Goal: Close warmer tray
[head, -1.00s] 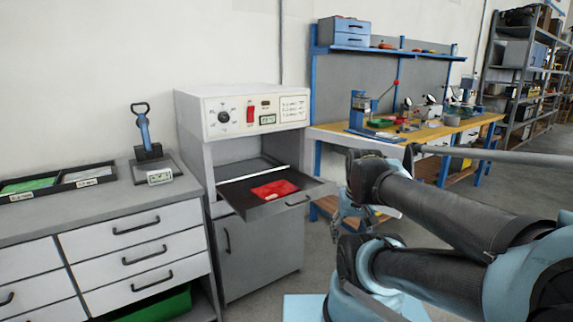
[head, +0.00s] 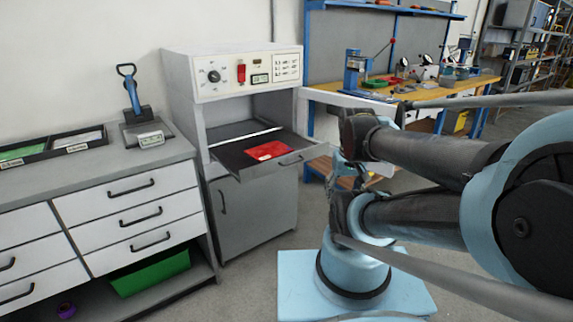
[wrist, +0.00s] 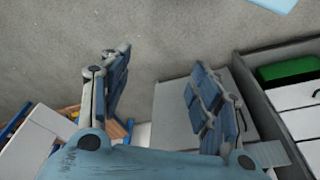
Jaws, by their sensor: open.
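The warmer (head: 235,120) is a white and grey cabinet with a dial and a red switch on its front panel. Its dark tray (head: 228,158) is pulled out of the opening, with a handle (head: 291,160) on its front edge. A red piece (head: 268,150) lies on the tray. My gripper (wrist: 160,90) is open and empty in the wrist view, with its two fingers wide apart. In the head view my gripper is largely hidden behind my arm, to the right of the tray and apart from it.
A grey bench with white drawers (head: 140,210) stands left of the warmer, with a blue-handled tool (head: 131,90) on top. A green bin (head: 150,273) sits on its lower shelf. A wooden workbench (head: 430,98) stands at the back right. Bare floor lies before the warmer.

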